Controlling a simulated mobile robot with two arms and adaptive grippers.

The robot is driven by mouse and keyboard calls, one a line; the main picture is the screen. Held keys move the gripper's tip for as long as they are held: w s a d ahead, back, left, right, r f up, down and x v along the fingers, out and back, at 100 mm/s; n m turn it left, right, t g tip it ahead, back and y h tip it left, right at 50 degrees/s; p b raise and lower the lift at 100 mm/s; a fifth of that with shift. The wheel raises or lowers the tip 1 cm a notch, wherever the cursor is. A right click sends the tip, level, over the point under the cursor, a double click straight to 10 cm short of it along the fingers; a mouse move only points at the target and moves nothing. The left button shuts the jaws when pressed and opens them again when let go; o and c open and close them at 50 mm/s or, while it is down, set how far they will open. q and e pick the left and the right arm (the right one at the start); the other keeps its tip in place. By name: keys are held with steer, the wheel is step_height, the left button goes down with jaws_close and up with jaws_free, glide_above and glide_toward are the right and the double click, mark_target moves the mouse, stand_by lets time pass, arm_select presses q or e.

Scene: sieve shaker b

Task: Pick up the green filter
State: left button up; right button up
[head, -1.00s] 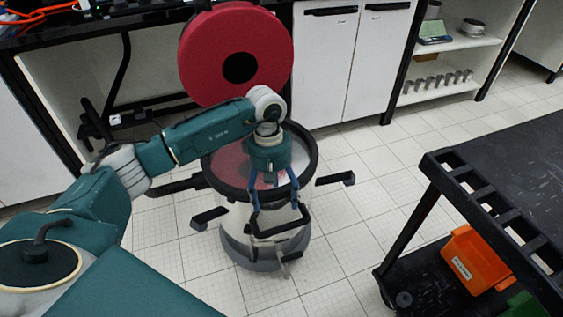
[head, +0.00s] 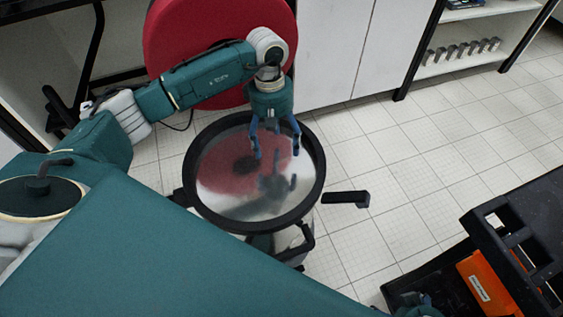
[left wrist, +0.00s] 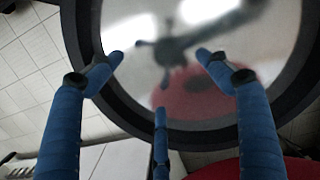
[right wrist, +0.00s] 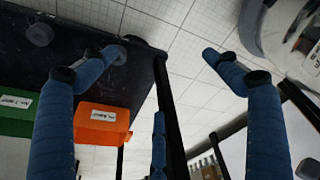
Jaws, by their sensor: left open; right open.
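No green filter can be made out in any view. My left gripper (head: 277,148) is open and empty, pointing down over the round shiny plate (head: 225,187) of the sieve shaker. The left wrist view shows its open fingers (left wrist: 160,72) in front of that plate, apparently with a gap. The plate mirrors the gripper and a red disc, and a dark ring (head: 318,185) surrounds it. My right gripper (right wrist: 162,68) is open and empty in its wrist view, by the dark cart; only a bit of it (head: 415,306) shows at the head view's bottom edge.
A large red disc (head: 215,28) with a dark centre stands behind the shaker. A dark handle (head: 345,198) sticks out right. The cart (head: 535,205) holds an orange bin (head: 487,282) and a green labelled bin (right wrist: 16,114). Tiled floor lies clear between.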

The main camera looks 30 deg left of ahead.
mark_target(281, 166)
arm_select(q)
steer(key=f, duration=0.4)
steer(key=shift+s+d+f, duration=0.1)
steer(key=shift+s+d, duration=0.2)
steer(key=shift+w+d+f+b, duration=0.15)
steer(key=shift+f+b, duration=0.1)
steer(key=shift+f, duration=0.75)
steer(key=shift+s+d+f+b, duration=0.1)
steer(key=shift+d+f+b, duration=0.1)
steer(key=shift+f, duration=0.85)
steer(key=shift+w+d+f+b, duration=0.15)
steer(key=shift+f+b, duration=0.1)
steer(key=shift+f, duration=0.75)
steer(key=shift+s, duration=0.1)
arm_select(e)
steer(key=v, duration=0.5)
steer(key=shift+w+d+r, duration=0.1)
steer(key=shift+w+r, duration=0.15)
steer(key=shift+r, duration=0.1)
arm_select(q)
steer(key=shift+c, duration=0.3)
steer(key=c, duration=1.3)
steer(key=shift+c, duration=0.9)
steer(key=shift+r, duration=0.1)
